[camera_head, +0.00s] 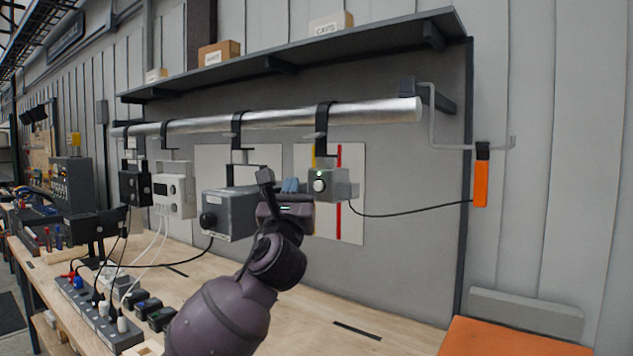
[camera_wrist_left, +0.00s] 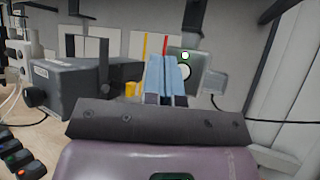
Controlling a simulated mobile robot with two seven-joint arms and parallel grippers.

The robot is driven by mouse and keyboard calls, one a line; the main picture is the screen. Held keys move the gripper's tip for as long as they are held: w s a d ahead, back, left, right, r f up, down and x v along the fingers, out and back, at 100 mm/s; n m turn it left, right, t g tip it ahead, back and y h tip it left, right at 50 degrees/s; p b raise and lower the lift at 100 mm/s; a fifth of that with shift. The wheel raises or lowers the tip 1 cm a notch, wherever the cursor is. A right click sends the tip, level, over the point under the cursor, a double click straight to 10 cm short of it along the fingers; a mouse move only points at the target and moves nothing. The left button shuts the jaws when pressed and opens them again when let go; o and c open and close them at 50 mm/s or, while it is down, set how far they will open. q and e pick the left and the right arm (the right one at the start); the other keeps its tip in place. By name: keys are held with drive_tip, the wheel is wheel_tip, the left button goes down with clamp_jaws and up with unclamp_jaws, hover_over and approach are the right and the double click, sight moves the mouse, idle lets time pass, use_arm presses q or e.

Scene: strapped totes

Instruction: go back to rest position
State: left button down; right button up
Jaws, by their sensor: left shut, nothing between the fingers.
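My left gripper (camera_head: 290,186) is raised over the workbench, in front of the hanging devices. Its blue fingers are shut together with nothing between them, and they show upright in the wrist view (camera_wrist_left: 166,78). Just right of the fingertips hangs a small grey box (camera_head: 337,185) with a round white button and a lit green lamp. It also shows behind the fingers in the wrist view (camera_wrist_left: 208,80). I cannot tell whether the fingers touch it. My right gripper is in neither view.
A metal pipe (camera_head: 270,117) runs under a dark shelf (camera_head: 290,55) and carries a larger grey box (camera_head: 229,213) and other devices. Power strips (camera_head: 98,318) with cables lie on the workbench (camera_head: 375,325) at left. An orange handle (camera_head: 481,182) hangs at right. The bench's right part is mostly bare.

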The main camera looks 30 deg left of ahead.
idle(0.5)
